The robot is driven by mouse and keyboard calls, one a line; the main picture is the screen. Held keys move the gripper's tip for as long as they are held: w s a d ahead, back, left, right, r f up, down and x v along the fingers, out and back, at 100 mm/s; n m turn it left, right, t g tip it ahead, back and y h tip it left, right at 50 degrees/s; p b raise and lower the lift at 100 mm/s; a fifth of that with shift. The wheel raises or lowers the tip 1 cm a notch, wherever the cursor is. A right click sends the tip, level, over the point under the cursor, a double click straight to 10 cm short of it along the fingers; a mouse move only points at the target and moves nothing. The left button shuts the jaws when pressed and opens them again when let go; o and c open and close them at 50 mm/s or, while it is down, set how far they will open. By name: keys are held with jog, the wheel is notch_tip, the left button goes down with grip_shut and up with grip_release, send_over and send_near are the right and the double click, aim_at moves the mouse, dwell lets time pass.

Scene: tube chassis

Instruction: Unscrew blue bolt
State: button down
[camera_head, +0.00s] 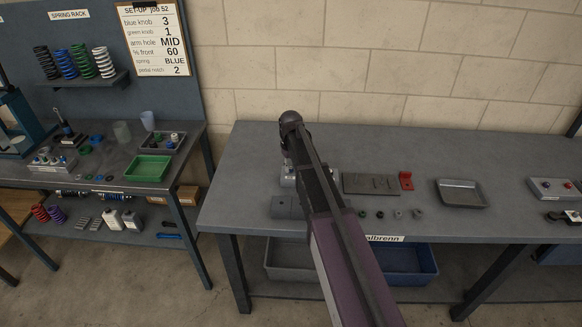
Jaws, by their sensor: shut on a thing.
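My gripper (286,160) is pointed down at the left part of the middle bench, largely hidden behind my own arm. It is at a light grey block (287,180), which shows only in part. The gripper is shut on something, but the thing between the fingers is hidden. I cannot make out a blue bolt at this block. Another light grey block (541,188) at the far right carries a red top and a blue top (567,183).
The middle bench (380,145) holds a flat dark plate (371,183), a red bracket (406,181), an empty grey tray (462,193) and several small nuts along the front. A grey block (286,207) lies near the front edge. The back of the bench is clear.

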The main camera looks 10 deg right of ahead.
jog(key=shift+r+p, duration=2.75)
jog(key=shift+r, duration=0.05)
